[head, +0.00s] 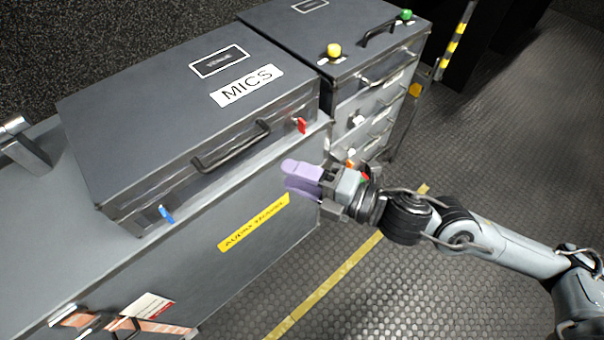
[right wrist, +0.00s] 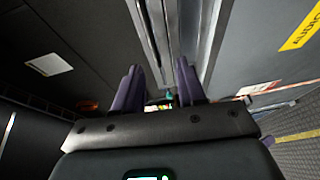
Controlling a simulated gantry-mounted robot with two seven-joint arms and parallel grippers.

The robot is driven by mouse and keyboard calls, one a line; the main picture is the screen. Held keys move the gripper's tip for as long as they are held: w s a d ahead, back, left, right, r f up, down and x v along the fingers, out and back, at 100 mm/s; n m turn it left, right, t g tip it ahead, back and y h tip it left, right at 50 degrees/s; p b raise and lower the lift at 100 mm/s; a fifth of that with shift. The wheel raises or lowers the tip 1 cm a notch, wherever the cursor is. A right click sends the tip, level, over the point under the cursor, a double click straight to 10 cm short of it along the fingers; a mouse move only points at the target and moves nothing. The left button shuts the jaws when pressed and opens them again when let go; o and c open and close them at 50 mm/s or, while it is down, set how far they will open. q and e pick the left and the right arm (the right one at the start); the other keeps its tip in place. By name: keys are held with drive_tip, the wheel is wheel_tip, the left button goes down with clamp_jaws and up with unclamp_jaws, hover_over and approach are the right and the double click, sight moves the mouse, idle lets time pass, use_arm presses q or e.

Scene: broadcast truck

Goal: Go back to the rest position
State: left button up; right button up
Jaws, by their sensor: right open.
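My right gripper (head: 302,178) has purple fingers and is in front of the grey cabinet, just below the front edge of the MICS case (head: 150,115). It looks empty. In the right wrist view its two purple fingers (right wrist: 160,88) stand apart with nothing between them. My right arm reaches in from the right side of the head view.
The MICS case has a black handle (head: 232,146), a red latch (head: 301,125) and a blue latch (head: 166,214). A drawer unit (head: 345,95) with a yellow knob (head: 334,50) and a green knob (head: 406,15) stands behind. The textured floor (head: 450,180) at right is clear.

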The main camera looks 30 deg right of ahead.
drive_tip(key=shift+s+d, duration=0.2)
drive_tip(key=shift+s, duration=0.15)
drive_tip(key=shift+r, duration=0.1)
drive_tip(key=s+d+r+m+h+p, duration=0.2)
drive_tip(key=s+r+m+h+p, duration=0.3)
drive_tip(key=m+p, duration=1)
drive_tip(key=s+d+f+m+g+h+p, duration=0.55)
drive_tip(key=s+f+m+g, duration=0.25)
drive_tip(key=s+f+g, duration=0.25)
wheel_tip(320, 180, up, 37)
drive_tip(key=p, duration=3.8)
drive_tip(key=shift+s+d+r+p, duration=0.15)
drive_tip(key=shift+s+d+p, duration=0.1)
drive_tip(key=shift+p, duration=0.05)
